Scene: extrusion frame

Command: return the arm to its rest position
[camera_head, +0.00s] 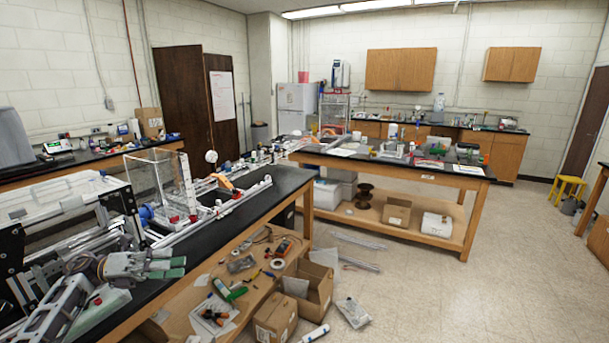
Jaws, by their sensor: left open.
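My left gripper (170,263) is at the lower left of the head view, with its arm coming in from the left. Its pale green-padded fingers point right, are apart, and hold nothing. It hovers over or near the black-topped bench (255,208) in front of the extrusion frame (18,250). I cannot tell its exact height above the bench top. My right gripper is not in view.
A clear acrylic box (150,182) and a white rail assembly (225,212) stand on the bench behind the gripper. A low wooden shelf (190,310) holds tools. Open cardboard boxes (275,318) sit beside it. Floor (450,300) at the right is clear.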

